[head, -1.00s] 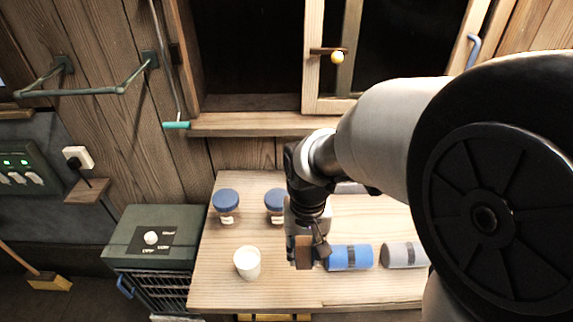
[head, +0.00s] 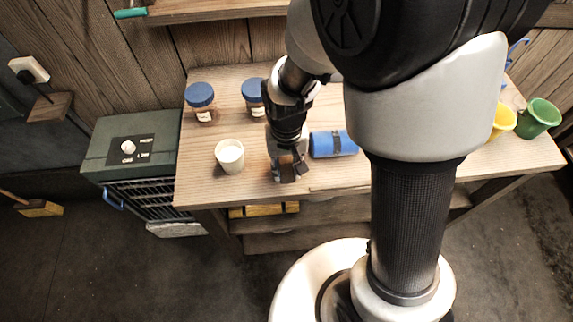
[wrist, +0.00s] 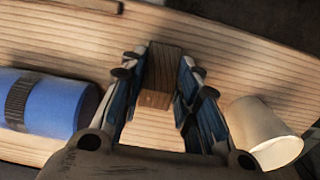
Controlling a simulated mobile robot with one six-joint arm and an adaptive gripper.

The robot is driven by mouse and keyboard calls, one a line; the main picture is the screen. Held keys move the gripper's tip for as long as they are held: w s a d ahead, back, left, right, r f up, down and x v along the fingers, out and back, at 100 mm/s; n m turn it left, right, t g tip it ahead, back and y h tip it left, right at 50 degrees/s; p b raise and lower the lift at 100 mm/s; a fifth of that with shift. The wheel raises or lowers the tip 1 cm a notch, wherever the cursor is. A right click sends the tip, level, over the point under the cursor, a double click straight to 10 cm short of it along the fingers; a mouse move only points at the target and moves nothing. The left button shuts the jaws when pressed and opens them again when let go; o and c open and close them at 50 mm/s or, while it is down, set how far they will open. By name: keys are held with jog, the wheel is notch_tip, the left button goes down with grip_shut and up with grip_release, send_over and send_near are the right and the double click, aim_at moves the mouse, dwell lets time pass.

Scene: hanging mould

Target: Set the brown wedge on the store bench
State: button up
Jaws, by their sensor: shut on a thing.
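The brown wedge (wrist: 162,72) is a small wooden block between the two fingers of my gripper (wrist: 160,88) in the wrist view. My gripper is shut on it. In the head view the wedge (head: 287,173) shows below my gripper (head: 287,163), over the front part of a wooden bench (head: 205,183). I cannot tell whether the wedge touches the bench top. The frames do not show whether this bench is the store bench.
A blue roll (head: 333,143) lies right of the wedge and a white cup (head: 229,155) stands left. Two blue-lidded jars (head: 200,103) stand behind. Yellow (head: 503,121) and green (head: 540,117) cups stand at the right end. A dark green cabinet (head: 112,155) adjoins the left side.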

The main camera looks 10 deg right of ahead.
jog(key=o, duration=0.5)
jog(key=shift+f, duration=0.15)
jog(key=o, duration=0.4)
notch_tip(320, 180, up, 13)
jog(key=p, duration=0.4)
notch_tip(320, 180, up, 9)
jog(key=t, duration=0.2)
send_over(287, 169)
jog(key=s+d, duration=0.5)
jog(key=s+d+r+t, duration=0.1)
jog(key=s, duration=0.1)
jog(key=s+d+r, duration=0.1)
jog(key=s+r, duration=0.1)
jog(key=s, duration=0.1)
jog(key=s+d+r+t, duration=0.1)
jog(key=s, duration=0.2)
jog(key=shift+d+r+t, duration=0.2)
jog(key=shift+r+t, duration=0.1)
